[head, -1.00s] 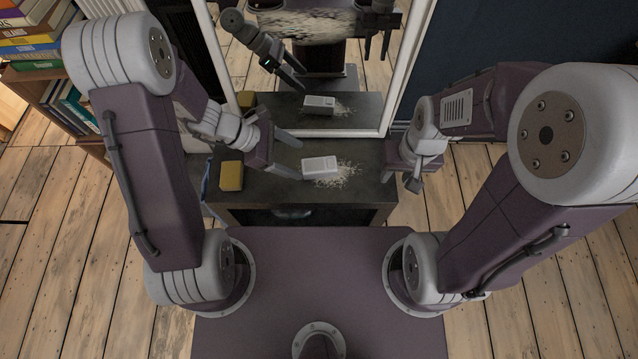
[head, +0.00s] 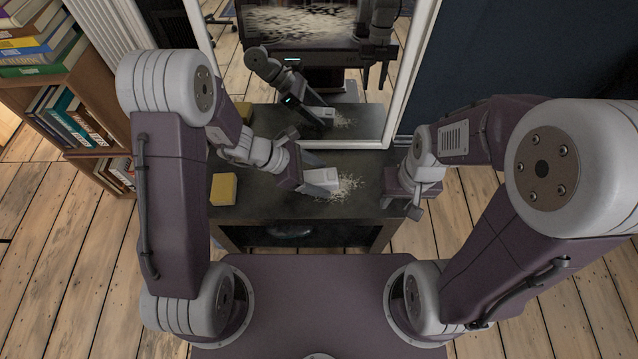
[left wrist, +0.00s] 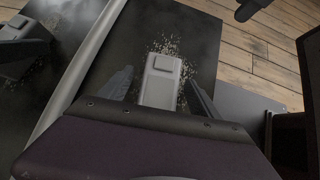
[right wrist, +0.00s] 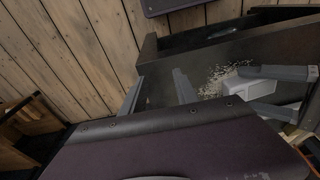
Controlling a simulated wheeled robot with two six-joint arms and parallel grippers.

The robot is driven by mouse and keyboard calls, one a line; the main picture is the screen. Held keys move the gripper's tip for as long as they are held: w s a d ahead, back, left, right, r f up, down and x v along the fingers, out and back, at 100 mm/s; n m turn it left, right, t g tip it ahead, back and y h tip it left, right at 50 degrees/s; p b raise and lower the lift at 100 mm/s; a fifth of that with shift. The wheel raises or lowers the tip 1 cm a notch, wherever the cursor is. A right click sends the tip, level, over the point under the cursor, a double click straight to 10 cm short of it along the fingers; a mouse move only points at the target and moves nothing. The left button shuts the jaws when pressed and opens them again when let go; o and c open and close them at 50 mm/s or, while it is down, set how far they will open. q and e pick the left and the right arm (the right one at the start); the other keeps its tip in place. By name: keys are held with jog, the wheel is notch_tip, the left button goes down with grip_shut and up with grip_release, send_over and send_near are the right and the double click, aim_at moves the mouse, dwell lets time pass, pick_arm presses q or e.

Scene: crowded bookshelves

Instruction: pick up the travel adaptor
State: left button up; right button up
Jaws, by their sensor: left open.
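The travel adaptor, a white box (head: 322,177), lies on the dark tabletop amid pale crumbs or shavings. It shows in the left wrist view (left wrist: 161,85) with a raised block on its far end, and in the right wrist view (right wrist: 245,86). My left gripper (head: 322,184) is open, with its fingers on either side of the adaptor; I cannot tell whether they touch it.
A yellow block (head: 223,189) lies on the tabletop's left part. A white-framed mirror (head: 392,100) stands along the table's back edge and reflects my arms. A bookshelf (head: 85,75) stands at the far left. Wooden floor (head: 485,215) is clear at the right.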

pick_arm(q)
jog(key=c, duration=1.6)
